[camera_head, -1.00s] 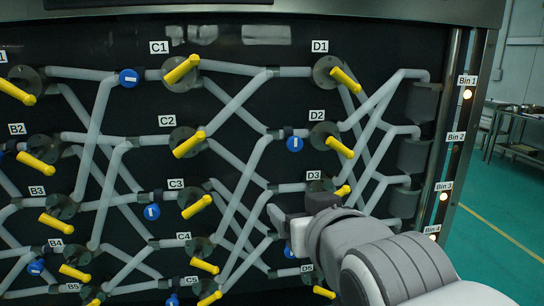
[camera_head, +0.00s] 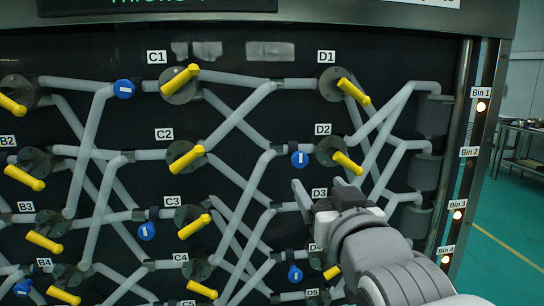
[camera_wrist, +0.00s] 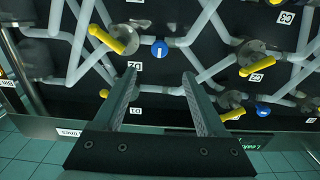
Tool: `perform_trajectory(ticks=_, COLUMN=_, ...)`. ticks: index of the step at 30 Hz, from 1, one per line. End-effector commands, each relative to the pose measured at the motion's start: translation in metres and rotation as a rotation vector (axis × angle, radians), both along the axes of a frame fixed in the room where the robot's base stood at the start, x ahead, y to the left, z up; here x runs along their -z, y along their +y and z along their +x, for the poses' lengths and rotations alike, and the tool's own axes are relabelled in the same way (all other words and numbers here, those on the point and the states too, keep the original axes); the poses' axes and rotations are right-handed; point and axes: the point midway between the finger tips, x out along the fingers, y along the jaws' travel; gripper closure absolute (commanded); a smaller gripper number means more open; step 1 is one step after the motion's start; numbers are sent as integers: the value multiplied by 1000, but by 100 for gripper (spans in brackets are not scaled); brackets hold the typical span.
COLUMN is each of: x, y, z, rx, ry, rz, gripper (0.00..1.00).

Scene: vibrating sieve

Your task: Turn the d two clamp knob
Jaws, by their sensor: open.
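The blue round knob (camera_head: 299,159) with a white mark sits on the pipe just below left of the D2 label (camera_head: 322,129), on the upright dark panel. The yellow D2 lever (camera_head: 347,162) slants down right of it. In the upside-down wrist view, the blue knob (camera_wrist: 159,48) shows beyond the fingertips, in line with the gap between them, with the yellow lever left of it. My gripper (camera_head: 318,184) is open and empty, just below the knob in the head view, apart from it. The gripper hides the D3 lever.
Yellow levers such as D1 (camera_head: 353,91) and C2 (camera_head: 186,160) stick out from the panel. Another blue knob (camera_head: 295,273) is below my gripper. Grey pipes cross the panel. A metal post with bin labels (camera_head: 469,152) stands at the right, with open green floor beyond.

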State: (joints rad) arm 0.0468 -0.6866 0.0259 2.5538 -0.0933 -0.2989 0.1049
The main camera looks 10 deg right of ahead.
Motion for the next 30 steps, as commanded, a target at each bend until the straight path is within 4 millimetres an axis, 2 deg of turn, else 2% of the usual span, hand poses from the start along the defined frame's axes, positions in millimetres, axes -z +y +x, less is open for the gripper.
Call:
perform_trajectory(ticks=22, x=-1, y=-1, z=74, rx=1, ry=5, rz=2, gripper=26)
perform_trajectory(ticks=30, x=1, y=-1, z=110, rx=1, ry=2, rz=1, gripper=26)
